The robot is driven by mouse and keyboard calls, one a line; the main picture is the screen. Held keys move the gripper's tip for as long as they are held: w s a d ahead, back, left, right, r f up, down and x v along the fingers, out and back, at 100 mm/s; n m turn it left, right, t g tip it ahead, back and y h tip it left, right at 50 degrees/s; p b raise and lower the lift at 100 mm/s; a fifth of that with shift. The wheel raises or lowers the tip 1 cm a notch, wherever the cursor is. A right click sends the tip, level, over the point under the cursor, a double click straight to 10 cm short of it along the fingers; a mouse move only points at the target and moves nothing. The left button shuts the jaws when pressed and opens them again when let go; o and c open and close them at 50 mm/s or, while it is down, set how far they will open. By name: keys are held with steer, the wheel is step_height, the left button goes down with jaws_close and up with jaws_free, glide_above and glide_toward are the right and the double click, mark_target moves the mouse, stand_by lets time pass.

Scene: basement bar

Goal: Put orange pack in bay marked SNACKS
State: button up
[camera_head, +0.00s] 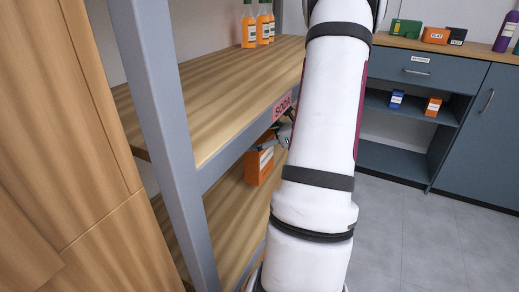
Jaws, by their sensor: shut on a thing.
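The orange pack (258,170) is at the lower shelf's level, below the red SODA label (282,106) on the upper shelf's edge. My gripper (268,147) is shut on the upper part of the pack. My white arm hides much of the gripper and the shelf's right side. I cannot tell whether the pack rests on the lower shelf or hangs just above it. No SNACKS marking is readable in this view.
Orange bottles (263,24) stand on the upper wooden shelf (215,95). A grey upright post (165,120) stands close at the left. The lower board (228,215) shows bare wood. A dark cabinet (398,157) with small boxes stands at the right, across open tiled floor.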

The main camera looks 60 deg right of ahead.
steer(key=shift+w+d+f, duration=0.2)
steer(key=shift+d, duration=0.1)
step_height(320, 180, down, 3)
steer(key=shift+f+b, duration=0.1)
steer(key=shift+b, duration=1)
steer(key=o, duration=1.6)
steer(key=shift+f, duration=0.15)
steer(key=shift+o, duration=0.2)
steer(key=a+p+v, duration=0.1)
steer(key=p+v, duration=0.3)
steer(key=v, duration=0.8)
steer(key=shift+d+r, duration=0.25)
steer(key=shift+d, duration=0.15)
